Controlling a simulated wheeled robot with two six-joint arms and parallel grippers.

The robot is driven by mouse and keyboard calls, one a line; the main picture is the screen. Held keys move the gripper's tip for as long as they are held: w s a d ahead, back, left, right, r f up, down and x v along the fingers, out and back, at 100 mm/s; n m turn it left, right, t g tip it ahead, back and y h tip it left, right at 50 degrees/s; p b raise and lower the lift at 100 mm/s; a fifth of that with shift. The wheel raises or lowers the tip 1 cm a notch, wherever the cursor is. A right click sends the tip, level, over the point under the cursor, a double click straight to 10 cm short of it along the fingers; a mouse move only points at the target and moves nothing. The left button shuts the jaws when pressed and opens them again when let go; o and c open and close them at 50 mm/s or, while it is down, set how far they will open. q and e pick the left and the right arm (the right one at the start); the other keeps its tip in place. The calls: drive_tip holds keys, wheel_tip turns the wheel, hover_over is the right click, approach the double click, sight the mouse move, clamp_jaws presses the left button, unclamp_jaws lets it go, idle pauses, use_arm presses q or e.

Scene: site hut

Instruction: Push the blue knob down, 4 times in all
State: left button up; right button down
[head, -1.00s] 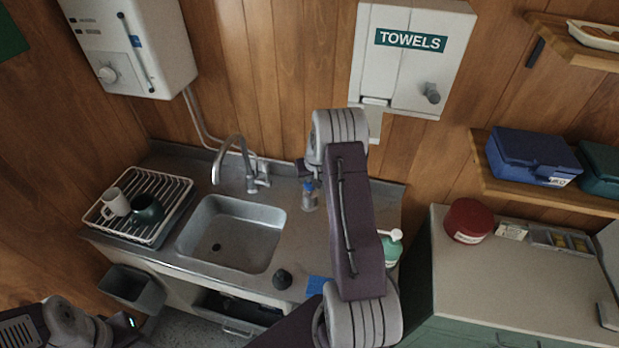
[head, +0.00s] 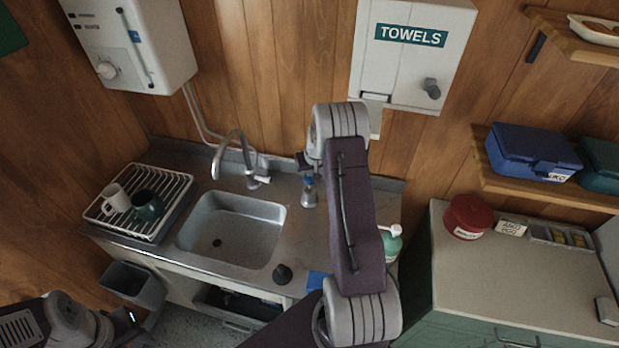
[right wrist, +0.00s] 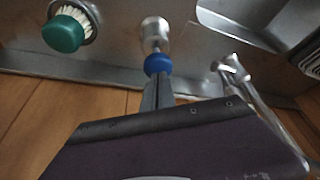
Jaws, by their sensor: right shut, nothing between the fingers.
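The blue knob (head: 308,181) tops a small metal dispenser (head: 309,198) that stands upright on the counter behind the sink's right corner. In the right wrist view the knob (right wrist: 157,65) shows at the tips of my right gripper (right wrist: 158,84), with the metal body above it in the picture. My right gripper (head: 304,164) is shut and empty, just above the knob; I cannot tell whether it touches. My left arm is at the lower left, away from the knob; its fingers do not show clearly.
The tap (head: 240,160) stands left of the dispenser, behind the sink (head: 228,232). A green brush (right wrist: 64,33) sits on the other side in the right wrist view. A green bottle (head: 391,244) is partly behind my right arm. The towel box (head: 405,75) hangs above.

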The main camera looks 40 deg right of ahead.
drive_tip(key=shift+f+b, duration=1)
drive_tip(key=shift+f, duration=0.4)
wheel_tip(320, 180, up, 5)
drive_tip(key=p, duration=0.3)
drive_tip(key=shift+p, duration=0.4)
drive_tip(key=shift+f, duration=0.15)
wheel_tip(320, 180, down, 5)
drive_tip(key=b, duration=0.4)
drive_tip(key=shift+r+b, duration=0.2)
drive_tip(key=shift+b, duration=0.1)
wheel_tip(320, 180, up, 5)
drive_tip(key=p, duration=0.3)
drive_tip(key=shift+p, duration=0.4)
drive_tip(key=shift+f, duration=0.1)
